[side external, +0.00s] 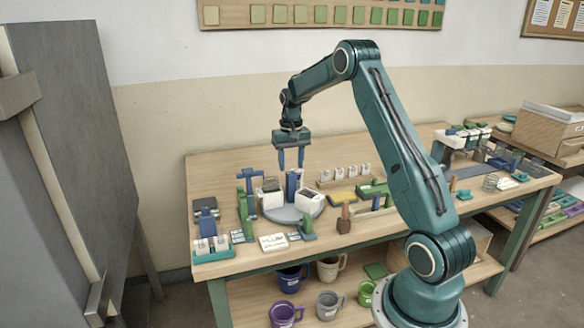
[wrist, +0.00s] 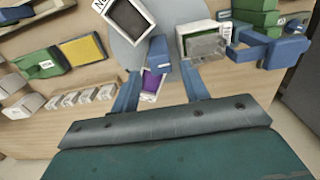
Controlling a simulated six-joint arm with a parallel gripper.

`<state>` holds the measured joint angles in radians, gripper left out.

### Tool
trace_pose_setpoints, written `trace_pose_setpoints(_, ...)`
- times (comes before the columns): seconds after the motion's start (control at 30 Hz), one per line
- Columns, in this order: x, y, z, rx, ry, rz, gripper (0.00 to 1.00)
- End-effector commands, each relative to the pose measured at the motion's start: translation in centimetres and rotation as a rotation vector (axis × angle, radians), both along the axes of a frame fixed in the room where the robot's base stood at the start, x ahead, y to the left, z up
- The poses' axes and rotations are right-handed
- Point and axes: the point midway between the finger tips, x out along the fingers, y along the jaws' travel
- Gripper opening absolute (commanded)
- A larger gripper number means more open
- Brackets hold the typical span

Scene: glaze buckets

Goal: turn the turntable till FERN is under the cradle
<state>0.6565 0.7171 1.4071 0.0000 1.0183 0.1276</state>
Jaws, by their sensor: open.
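The turntable (side external: 290,214) is a grey disc on the bench; its edge also shows in the wrist view (wrist: 118,52). White glaze buckets stand on it: one with dark contents (wrist: 128,20), one with purple contents (wrist: 152,84), one with green contents (wrist: 188,30). A blue post (side external: 293,180) rises among them. A clear box on a blue arm (wrist: 250,50), perhaps the cradle, is over or beside the green-filled bucket. No label reads clearly as FERN. My gripper (side external: 291,164) is open, pointing down above the turntable, with the blue post between its fingers in the wrist view (wrist: 161,68).
A blue stand (side external: 250,182) and green blocks are left of the turntable. A white card (side external: 273,243) lies in front. A row of small white labelled pieces (side external: 345,174) stands behind right. A wooden-handled tool (side external: 344,218) and a yellow pad (side external: 343,198) are to the right.

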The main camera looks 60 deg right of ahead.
Motion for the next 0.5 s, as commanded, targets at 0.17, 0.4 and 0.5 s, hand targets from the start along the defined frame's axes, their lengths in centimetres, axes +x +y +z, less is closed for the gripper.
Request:
trace_pose_setpoints(0.17, 0.0, 0.0, 1.6, -0.002, -0.002, 0.0, 0.45)
trace_pose_setpoints(0.4, 0.0, 0.0, 3.3, -0.002, -0.002, 0.0, 0.45)
trace_pose_setpoints(0.5, 0.0, 0.0, 3.6, -0.001, -0.001, 0.0, 0.45)
